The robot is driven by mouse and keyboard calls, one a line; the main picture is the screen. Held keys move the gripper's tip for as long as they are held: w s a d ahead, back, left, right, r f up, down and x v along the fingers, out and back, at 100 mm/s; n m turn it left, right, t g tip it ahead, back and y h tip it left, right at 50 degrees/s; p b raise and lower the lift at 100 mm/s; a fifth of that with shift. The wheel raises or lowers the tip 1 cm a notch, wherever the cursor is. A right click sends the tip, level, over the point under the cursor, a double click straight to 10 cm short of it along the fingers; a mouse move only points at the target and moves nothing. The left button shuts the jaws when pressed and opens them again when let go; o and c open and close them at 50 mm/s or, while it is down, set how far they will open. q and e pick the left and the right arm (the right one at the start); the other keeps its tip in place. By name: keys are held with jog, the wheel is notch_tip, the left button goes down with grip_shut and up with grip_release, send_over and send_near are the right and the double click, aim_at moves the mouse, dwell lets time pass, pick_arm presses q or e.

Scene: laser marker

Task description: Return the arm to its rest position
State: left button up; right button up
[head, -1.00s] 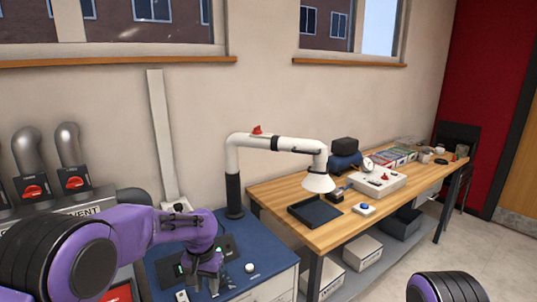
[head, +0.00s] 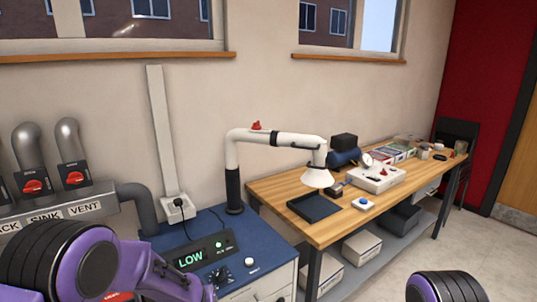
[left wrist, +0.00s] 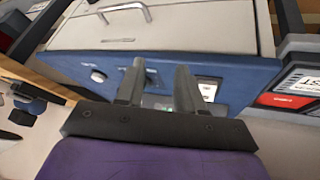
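My left arm (head: 100,265) is purple and black and comes in at the lower left of the head view. Its hand is at the bottom edge there and mostly cut off. In the left wrist view my left gripper (left wrist: 160,72) has its two grey fingers apart with nothing held between them. The blue-topped cabinet (left wrist: 230,70) is behind the fingers. In the head view a black control box (head: 208,252) on the blue top (head: 262,232) shows a green "LOW" display and a lit green lamp. Only a piece of my right arm (head: 445,288) shows; its gripper is out of view.
A white jointed extraction arm (head: 235,160) stands behind the control box, its hood (head: 317,178) over the wooden bench (head: 285,190). A black tray (head: 314,207) lies below the hood. Vent pipes with red knobs (head: 32,186) are at left. Floor at right is clear.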

pick_arm(q)
jog(key=s+a+f+n+y+b, duration=0.1)
jog(key=s+a+f, duration=0.2)
jog(key=s+f, duration=0.2)
jog(key=s+a+f+n+y, duration=0.1)
jog(key=s+a+f+n, duration=0.1)
jog(key=s+a+f, duration=0.3)
jog(key=s+a+f+g+y+b, duration=0.1)
jog(key=s+a+f, duration=0.1)
jog(key=s, duration=1.2)
jog(key=s+a+f+n+g+y+b, duration=0.1)
jog(key=s+f, duration=0.4)
jog(key=s, duration=0.9)
jog(key=shift+s+a+n+g, duration=0.3)
jog(key=shift+s+a+g, duration=0.1)
jog(key=shift+a+g, duration=0.2)
